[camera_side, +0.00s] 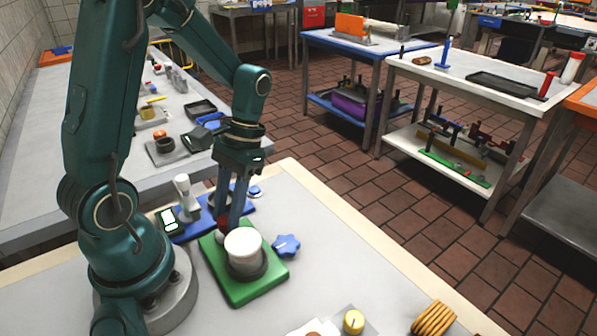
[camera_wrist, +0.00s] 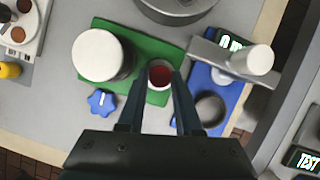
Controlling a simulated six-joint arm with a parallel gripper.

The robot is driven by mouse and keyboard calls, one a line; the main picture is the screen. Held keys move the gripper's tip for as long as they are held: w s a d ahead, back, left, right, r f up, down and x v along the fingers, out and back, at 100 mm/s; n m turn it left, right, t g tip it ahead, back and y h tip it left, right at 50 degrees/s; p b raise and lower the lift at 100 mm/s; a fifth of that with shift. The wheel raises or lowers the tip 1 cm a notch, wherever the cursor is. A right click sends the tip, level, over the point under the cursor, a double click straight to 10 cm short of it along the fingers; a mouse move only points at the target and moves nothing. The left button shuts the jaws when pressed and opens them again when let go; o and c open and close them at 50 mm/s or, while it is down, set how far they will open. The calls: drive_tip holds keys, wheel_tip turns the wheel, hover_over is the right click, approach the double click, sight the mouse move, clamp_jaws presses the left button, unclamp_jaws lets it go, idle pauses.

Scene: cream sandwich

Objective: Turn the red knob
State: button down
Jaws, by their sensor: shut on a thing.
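The red knob (camera_wrist: 160,76) sits in a pale round collar on the green board (camera_wrist: 140,45). In the side view the red knob (camera_side: 222,225) is mostly hidden behind my fingers and the white cylinder. My gripper (camera_wrist: 161,78) points down, its two fingers on either side of the knob and shut on it. My gripper (camera_side: 228,222) also shows in the side view, just behind the white cylinder (camera_side: 243,243). The cylinder stands upright on the same board in a dark round holder. I cannot tell how far the knob is turned.
A blue star-shaped knob (camera_side: 286,244) is at the board's right edge. A blue-based device with a white handle (camera_wrist: 250,60) stands close to my fingers.

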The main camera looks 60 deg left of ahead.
drive_tip(key=shift+m, duration=0.3)
drive_tip(key=m, duration=0.1)
drive_tip(key=m+y, duration=0.1)
drive_tip(key=m, duration=0.1)
drive_tip(key=m+y, duration=0.1)
drive_tip(key=m, duration=0.1)
drive_tip(key=shift+d, duration=0.25)
drive_tip(key=m+y, duration=0.1)
drive_tip(key=m, duration=0.2)
drive_tip(key=m+t+y, duration=0.1)
drive_tip(key=m, duration=0.2)
drive_tip(key=shift+d+m, duration=0.2)
drive_tip(key=shift+m, duration=0.2)
drive_tip(key=m+t, duration=0.1)
drive_tip(key=m, duration=0.1)
drive_tip(key=m+y, duration=0.1)
drive_tip(key=m, duration=0.1)
drive_tip(key=m+t, duration=0.1)
drive_tip(key=m, duration=0.1)
drive_tip(key=shift+s+d+t+y, duration=0.1)
drive_tip(key=shift+s+t+y, duration=0.2)
drive_tip(key=m+t, duration=0.1)
drive_tip(key=m, duration=0.2)
drive_tip(key=m+t, duration=0.1)
drive_tip(key=m, duration=0.2)
drive_tip(key=shift+s+m, duration=0.2)
drive_tip(key=shift+m, duration=0.1)
drive_tip(key=c, duration=0.6)
unclamp_jaws()
